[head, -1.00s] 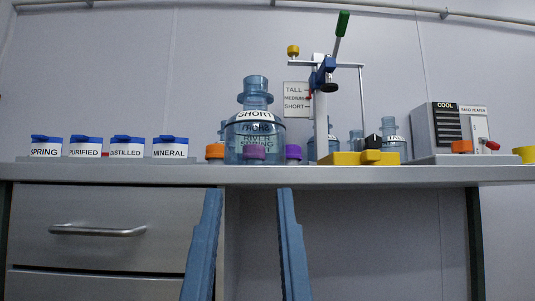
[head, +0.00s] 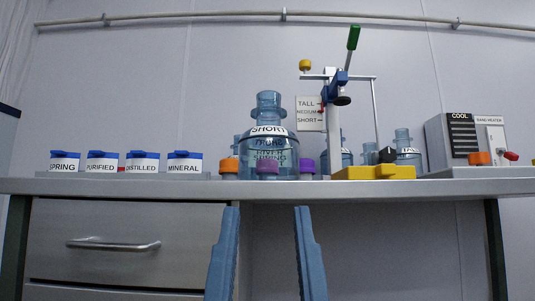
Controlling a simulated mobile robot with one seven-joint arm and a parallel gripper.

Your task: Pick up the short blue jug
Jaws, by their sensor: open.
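The short blue jug (head: 268,138) is translucent blue with a narrow neck and a label reading SHORT. It stands upright on the bench, a little right of the jar row, with coloured caps in front of its base. My gripper (head: 268,212) shows as two blue fingers, apart and with nothing between them. The fingers point up below the bench edge, under the jug in the picture. They do not touch the jug. The lower part of the jug is partly hidden by the caps.
The bench (head: 120,186) has a front edge between my gripper and the jug. A yellow-based press (head: 374,173) stands right of the jug, with other blue jugs (head: 404,147) behind. Labelled jars (head: 142,162) stand left. A band heater (head: 462,138) is at far right.

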